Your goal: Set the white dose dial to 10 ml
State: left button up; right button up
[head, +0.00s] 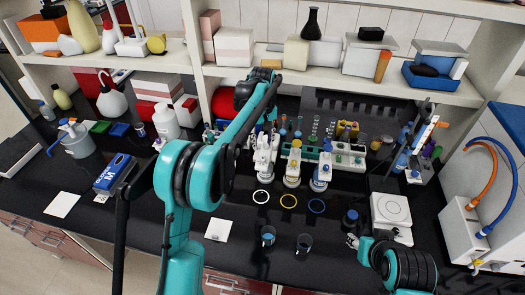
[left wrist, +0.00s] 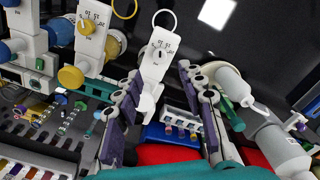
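The white dispenser (head: 264,158) stands at the left of a row of three on the dark bench, behind a white ring (head: 261,196). In the left wrist view its white dose dial (left wrist: 160,50) faces the camera, with small numbers around it; I cannot read the setting surely. My left gripper (left wrist: 159,78) is open, its purple-padded fingers on either side of the dispenser's image, with no contact visible. In the head view its fingers are hidden or too small to make out behind my left arm. My right gripper (head: 352,241) is low at the right; its opening is unclear.
A yellow-marked dispenser (head: 292,167) and a blue-marked one (head: 320,171) stand close on the right. Glass beakers (head: 304,243) are at the front edge. A balance (head: 391,212) stands at the right. A white wash bottle (head: 166,122) is at the left.

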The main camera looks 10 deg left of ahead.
pick_arm(q)
notch_tip(320, 180, up, 5)
jog(key=shift+r, duration=0.1)
dwell(0.5)
jog(key=s+a+f+m+t+b, duration=0.1)
jog(key=s+f+m+t+b, duration=0.1)
jog(key=s+b, duration=0.45)
jog(key=s+a+f+m+t+b, duration=0.1)
jog(key=s+f+b, duration=0.15)
jog(key=s, duration=0.65)
jog(key=s+a+f+m+t+b, duration=0.1)
jog(key=s+f+m+t+b, duration=0.3)
jog(key=s+f+b, duration=0.5)
jog(key=s+f, duration=0.7)
jog(key=s, duration=0.1)
jog(key=shift+s+f, duration=0.2)
jog(key=shift+f, duration=0.05)
